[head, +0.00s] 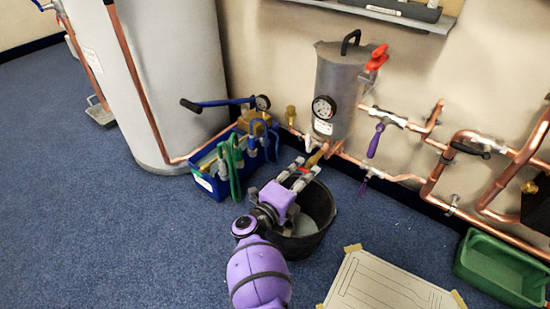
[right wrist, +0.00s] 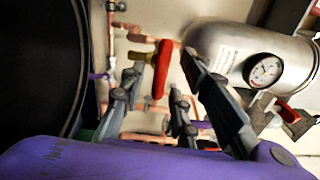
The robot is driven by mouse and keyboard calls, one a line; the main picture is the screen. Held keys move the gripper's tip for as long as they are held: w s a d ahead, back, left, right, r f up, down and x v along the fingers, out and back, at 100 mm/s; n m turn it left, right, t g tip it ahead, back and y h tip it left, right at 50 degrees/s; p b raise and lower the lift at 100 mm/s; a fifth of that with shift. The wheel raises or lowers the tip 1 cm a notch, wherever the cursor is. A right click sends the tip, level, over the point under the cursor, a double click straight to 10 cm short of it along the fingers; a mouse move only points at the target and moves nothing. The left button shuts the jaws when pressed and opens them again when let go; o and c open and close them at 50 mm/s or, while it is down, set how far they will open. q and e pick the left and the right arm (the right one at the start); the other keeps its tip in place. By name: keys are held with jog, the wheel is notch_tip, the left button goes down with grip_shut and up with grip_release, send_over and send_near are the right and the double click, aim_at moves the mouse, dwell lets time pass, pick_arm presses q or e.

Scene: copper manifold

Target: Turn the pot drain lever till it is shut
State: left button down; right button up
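The grey metal pot (head: 338,85) with a round gauge (head: 324,107) stands against the wall. In the right wrist view the pot (right wrist: 225,42) lies sideways. A red lever (right wrist: 162,68) sits off the pot's bottom end there, which I take as the drain lever. My right gripper (head: 304,168) reaches under the pot, above the black bucket. In the right wrist view its fingers (right wrist: 165,85) are spread, with the red lever showing between them; no contact is clear. In the head view the lever is hard to make out by the fingertips. My left gripper is not in view.
A red handle (head: 378,57) sits at the pot's upper right. The black bucket (head: 327,222) is under my right gripper. A blue crate (head: 203,183) with tools stands left. Copper pipes (head: 400,178) with purple-handled valves run right. A green tray (head: 500,267) lies at lower right.

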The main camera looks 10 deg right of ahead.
jog(key=v, duration=0.7)
jog(key=shift+s+a, duration=0.2)
